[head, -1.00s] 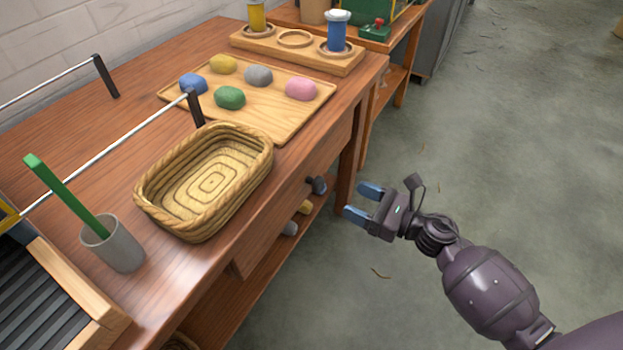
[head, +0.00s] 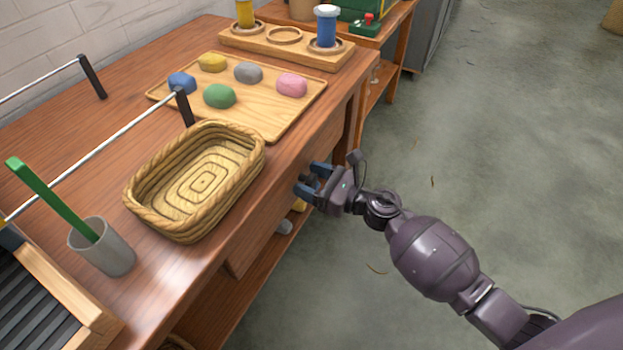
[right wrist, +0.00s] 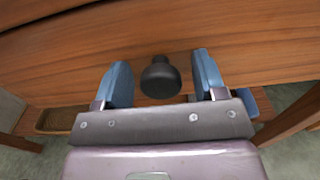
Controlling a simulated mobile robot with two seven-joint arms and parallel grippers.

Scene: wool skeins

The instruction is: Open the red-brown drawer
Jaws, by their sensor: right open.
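The red-brown drawer (head: 262,226) is shut in the front of the wooden table. Its dark round knob (right wrist: 160,78) shows in the right wrist view, between the two blue fingers of my right gripper (right wrist: 160,84). The fingers are open, one on each side of the knob, with a gap to it on both sides. In the head view my right gripper (head: 308,181) is at the drawer front and hides the knob. My left gripper is not in view.
On the table (head: 240,58) stand a wicker basket (head: 152,211), a wooden tray (head: 262,122) with several wool skeins, and a grey cup (head: 108,252) with a green stick. A lower shelf (head: 215,305) runs under the drawer.

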